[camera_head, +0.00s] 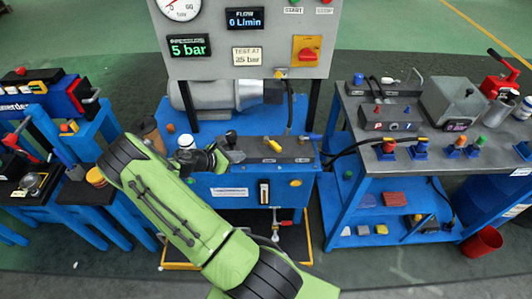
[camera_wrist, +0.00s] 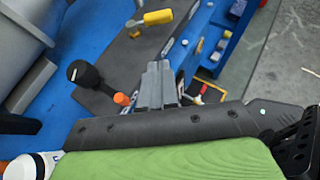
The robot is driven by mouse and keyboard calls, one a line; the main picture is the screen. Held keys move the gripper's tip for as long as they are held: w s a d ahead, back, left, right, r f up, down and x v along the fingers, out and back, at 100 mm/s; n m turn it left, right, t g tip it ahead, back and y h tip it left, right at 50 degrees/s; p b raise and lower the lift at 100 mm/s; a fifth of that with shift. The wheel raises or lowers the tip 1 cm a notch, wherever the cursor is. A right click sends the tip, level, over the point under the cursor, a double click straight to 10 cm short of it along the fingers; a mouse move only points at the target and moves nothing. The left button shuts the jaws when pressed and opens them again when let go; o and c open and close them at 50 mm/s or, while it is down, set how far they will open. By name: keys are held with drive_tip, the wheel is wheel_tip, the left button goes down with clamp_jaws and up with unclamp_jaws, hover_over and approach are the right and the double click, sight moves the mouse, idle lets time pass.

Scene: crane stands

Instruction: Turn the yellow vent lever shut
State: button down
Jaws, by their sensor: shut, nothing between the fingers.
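The yellow vent lever (camera_head: 272,145) lies on the dark top of the blue test bench, below the gauge panel. In the wrist view its yellow handle (camera_wrist: 158,17) shows near the top edge, with a grey end at its left. My gripper (camera_head: 226,156) is over the left part of the bench top, to the left of the lever and apart from it. In the wrist view my gripper's grey fingers (camera_wrist: 157,70) are together with nothing between them. The lever lies beyond the fingertips. My green arm hides part of the bench's left side.
A black lever with an orange tip (camera_wrist: 88,76) stands close left of the fingers. The panel (camera_head: 240,68) above reads 5 bar and 0 L/min. A red knob (camera_head: 307,53) sits on it. A cluttered side table (camera_head: 400,150) stands right; blue benches stand left.

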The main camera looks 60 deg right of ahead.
drive_tip(key=b, duration=0.2)
approach(277, 148)
drive_tip(key=f, duration=0.1)
drive_tip(key=w+f, duration=0.1)
drive_tip(key=d+f, duration=0.1)
drive_tip(key=f, duration=0.1)
drive_tip(key=shift+w, duration=0.15)
drive_tip(key=d, duration=0.1)
drive_tip(key=s+d, duration=0.2)
drive_tip(key=d, duration=0.1)
drive_tip(key=shift+d+f+b, duration=0.1)
drive_tip(key=shift+f+b, duration=0.1)
drive_tip(key=shift+b, duration=0.2)
drive_tip(key=shift+d, duration=0.1)
